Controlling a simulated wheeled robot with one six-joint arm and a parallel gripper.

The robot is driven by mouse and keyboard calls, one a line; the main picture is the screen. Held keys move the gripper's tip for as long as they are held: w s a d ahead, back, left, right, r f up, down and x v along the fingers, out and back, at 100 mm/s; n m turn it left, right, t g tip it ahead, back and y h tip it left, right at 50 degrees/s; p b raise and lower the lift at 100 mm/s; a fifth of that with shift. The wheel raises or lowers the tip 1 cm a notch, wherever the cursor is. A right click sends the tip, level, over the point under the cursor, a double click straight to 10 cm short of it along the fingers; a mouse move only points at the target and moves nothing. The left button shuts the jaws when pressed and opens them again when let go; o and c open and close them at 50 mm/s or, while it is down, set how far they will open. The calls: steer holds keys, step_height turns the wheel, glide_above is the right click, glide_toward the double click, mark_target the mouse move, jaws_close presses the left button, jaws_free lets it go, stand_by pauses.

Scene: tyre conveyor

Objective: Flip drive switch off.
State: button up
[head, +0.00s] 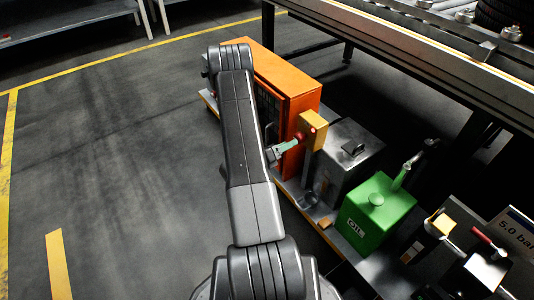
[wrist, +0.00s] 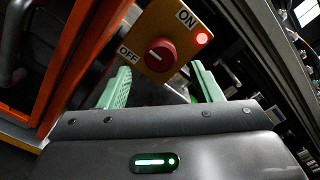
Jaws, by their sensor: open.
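The drive switch (wrist: 160,55) is a round red knob on a yellow-orange box (wrist: 181,22), with ON at its upper right and OFF at its left. A white mark sits on the knob's left side, towards OFF. A red lamp (wrist: 202,38) glows beside ON. My gripper (wrist: 160,70) is open, its green fingers apart on either side of the knob's lower part in the wrist view. Whether they touch it I cannot tell. In the head view my gripper (head: 292,146) is close to the yellow box (head: 314,128), and my arm hides part of the scene.
An orange cabinet (head: 290,75) stands behind the switch box. A grey metal box (head: 350,155), a green oil can (head: 375,213) and several tools stand to the right. The conveyor (head: 420,55) runs along the upper right. The floor at left is clear.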

mark_target(301, 137)
steer(key=p+v, duration=0.1)
steer(key=v, duration=0.8)
steer(key=shift+a, duration=0.15)
steer(key=shift+s, duration=0.1)
steer(key=b+x, duration=0.2)
steer(key=x, duration=1.1)
steer(key=shift+d, duration=0.35)
steer(key=shift+a, duration=0.1)
